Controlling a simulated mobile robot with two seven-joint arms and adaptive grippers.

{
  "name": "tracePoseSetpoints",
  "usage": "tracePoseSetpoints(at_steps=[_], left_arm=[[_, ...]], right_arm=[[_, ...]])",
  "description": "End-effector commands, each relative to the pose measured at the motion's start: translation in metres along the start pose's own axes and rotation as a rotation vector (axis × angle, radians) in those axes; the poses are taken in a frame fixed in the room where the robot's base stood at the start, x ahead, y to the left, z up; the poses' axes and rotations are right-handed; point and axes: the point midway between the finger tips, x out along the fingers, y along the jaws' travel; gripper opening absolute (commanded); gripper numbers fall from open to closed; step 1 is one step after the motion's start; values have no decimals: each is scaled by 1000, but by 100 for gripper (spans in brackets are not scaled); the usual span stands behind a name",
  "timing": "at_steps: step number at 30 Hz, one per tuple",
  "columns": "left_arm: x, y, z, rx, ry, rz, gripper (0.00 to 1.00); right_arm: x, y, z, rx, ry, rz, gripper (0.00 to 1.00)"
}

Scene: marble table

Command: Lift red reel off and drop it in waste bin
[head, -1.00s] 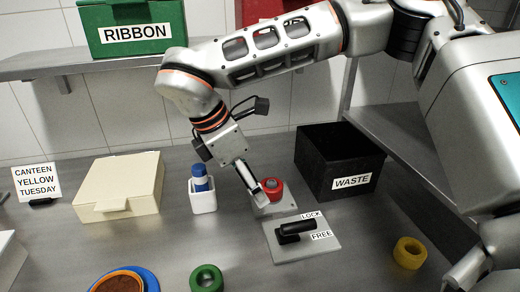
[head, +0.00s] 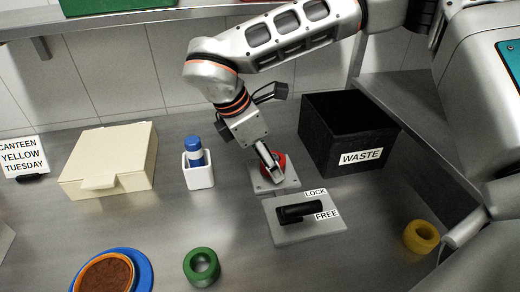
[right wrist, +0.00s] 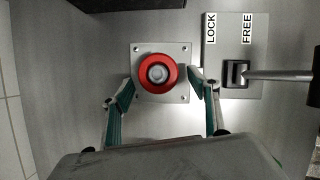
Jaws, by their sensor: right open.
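The red reel (right wrist: 145,84) sits around a grey spindle (right wrist: 157,73) on a square metal plate (right wrist: 179,48). In the head view the reel (head: 281,160) is partly hidden behind my right gripper (head: 271,172). In the right wrist view my right gripper (right wrist: 162,80) is open, with one finger on each side of the reel and gaps between; it holds nothing. The black waste bin (head: 318,147), labelled WASTE, stands behind and to the right of the reel, open at the top.
A lever plate (head: 283,234) with a black handle (head: 300,211) and LOCK and FREE labels lies in front of the reel; I cannot tell its setting. A white cup (head: 199,172) with a blue-capped bottle stands left. Green (head: 201,267) and yellow (head: 421,237) rings lie nearer.

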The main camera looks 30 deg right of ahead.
Motion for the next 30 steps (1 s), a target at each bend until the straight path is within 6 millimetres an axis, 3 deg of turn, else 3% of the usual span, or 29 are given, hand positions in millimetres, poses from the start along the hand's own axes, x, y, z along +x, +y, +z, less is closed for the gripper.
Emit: tracePoseSetpoints(at_steps=[11,12,17,19,20,22,23,30], left_arm=[[2,-1,-2,2,4,-1,40],[2,-1,-2,2,4,-1,40],[2,-1,-2,2,4,-1,40],[2,-1,-2,2,4,-1,40],[2,-1,-2,2,4,-1,40],[2,-1,-2,2,4,-1,40],[2,-1,-2,2,4,-1,40],[1,-2,-5,3,8,-2,40]], right_arm=[[8,0,0,0,0,1,60],[8,0,0,0,0,1,58],[7,0,0,0,0,1,19],[7,0,0,0,0,1,19],[7,0,0,0,0,1,35],[7,0,0,0,0,1,17],[7,0,0,0,0,1,14],[4,0,1,1,0,3,14]])
